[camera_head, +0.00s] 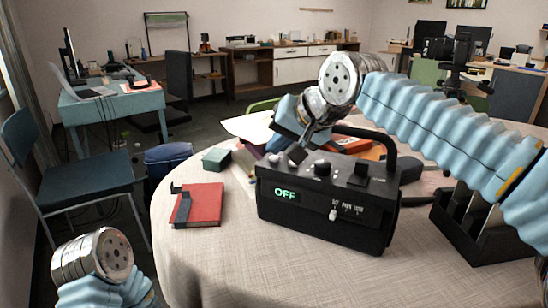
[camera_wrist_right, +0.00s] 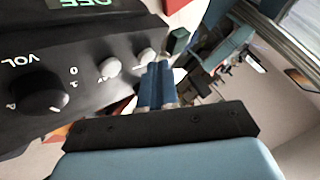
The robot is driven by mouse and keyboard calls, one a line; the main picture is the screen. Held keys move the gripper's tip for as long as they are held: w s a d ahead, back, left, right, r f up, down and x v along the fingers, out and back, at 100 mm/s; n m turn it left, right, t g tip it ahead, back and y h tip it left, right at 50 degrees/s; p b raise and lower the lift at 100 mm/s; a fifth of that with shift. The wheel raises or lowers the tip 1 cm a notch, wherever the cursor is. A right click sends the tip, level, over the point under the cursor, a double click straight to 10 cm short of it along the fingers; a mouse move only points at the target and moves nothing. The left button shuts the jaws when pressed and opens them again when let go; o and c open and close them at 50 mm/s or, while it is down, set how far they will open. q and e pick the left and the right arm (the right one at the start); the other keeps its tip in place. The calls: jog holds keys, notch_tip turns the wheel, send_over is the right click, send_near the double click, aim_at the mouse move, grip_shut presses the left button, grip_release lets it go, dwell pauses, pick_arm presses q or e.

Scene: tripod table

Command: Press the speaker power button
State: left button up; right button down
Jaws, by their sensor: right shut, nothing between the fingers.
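The black speaker (camera_head: 325,208) stands on the round table with its carry handle up. Its green display (camera_head: 285,194) reads OFF, and its top carries knobs and small round buttons. My right gripper (camera_head: 297,152) is shut and empty, pointing down at the top left of the speaker. In the right wrist view, its blue fingertips (camera_wrist_right: 156,72) are right by the outermost pale round button (camera_wrist_right: 147,57). A second pale button (camera_wrist_right: 110,67) and the VOL knob (camera_wrist_right: 40,90) sit beside it. I cannot tell whether the tips touch the button. My left arm shows only at lower left, without its gripper.
A red book (camera_head: 205,205) with a dark object on it lies left of the speaker. A small green box (camera_head: 216,159) is behind it. A black holder (camera_head: 480,235) stands at right. Papers and books lie behind the speaker. The table's front left is clear.

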aim_at(278, 163)
jog(key=shift+f, duration=0.3)
jog(key=shift+r, duration=0.1)
dwell(0.3)
jog(key=shift+r+p, duration=0.7)
notch_tip(278, 163, up, 3)
jog(key=p, duration=0.3)
notch_tip(278, 163, up, 2)
jog(key=shift+r+p, duration=0.1)
jog(key=shift+p, duration=0.3)
